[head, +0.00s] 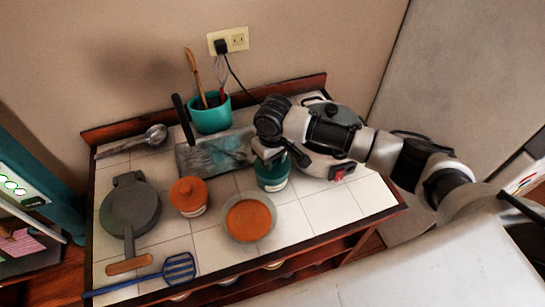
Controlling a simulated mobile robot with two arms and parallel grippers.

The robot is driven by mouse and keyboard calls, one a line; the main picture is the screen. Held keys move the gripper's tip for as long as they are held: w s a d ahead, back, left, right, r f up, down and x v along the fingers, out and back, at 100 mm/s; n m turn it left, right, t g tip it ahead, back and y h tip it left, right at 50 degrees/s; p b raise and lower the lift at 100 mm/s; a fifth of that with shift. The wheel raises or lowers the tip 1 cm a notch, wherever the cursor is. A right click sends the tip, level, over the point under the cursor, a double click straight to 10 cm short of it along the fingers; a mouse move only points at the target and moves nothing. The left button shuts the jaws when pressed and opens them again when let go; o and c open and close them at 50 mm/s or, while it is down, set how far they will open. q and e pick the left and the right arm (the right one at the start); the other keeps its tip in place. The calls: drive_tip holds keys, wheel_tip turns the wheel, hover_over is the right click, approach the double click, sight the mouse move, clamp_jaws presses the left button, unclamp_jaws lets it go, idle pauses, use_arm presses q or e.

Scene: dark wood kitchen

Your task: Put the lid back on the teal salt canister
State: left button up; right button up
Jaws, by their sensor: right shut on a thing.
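The teal salt canister (273,182) stands on the white tiled top, right of centre, with a pale label low on its front. My right gripper (268,153) is directly over the canister, pointing down, and is shut on what appears to be its teal lid. The gripper hides most of the lid and the canister's mouth. I cannot tell whether the lid touches the rim. My left gripper is not in view.
A bowl of orange contents (249,221) and an orange lidded canister (187,196) stand close by. Front-right tiles are clear.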

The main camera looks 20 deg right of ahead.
drive_tip(key=o, duration=1.5)
drive_tip(key=shift+c, duration=0.2)
drive_tip(key=shift+r+p, duration=3.55)
drive_tip(key=shift+p, duration=0.7)
drive_tip(key=shift+c, duration=0.4)
clamp_jaws()
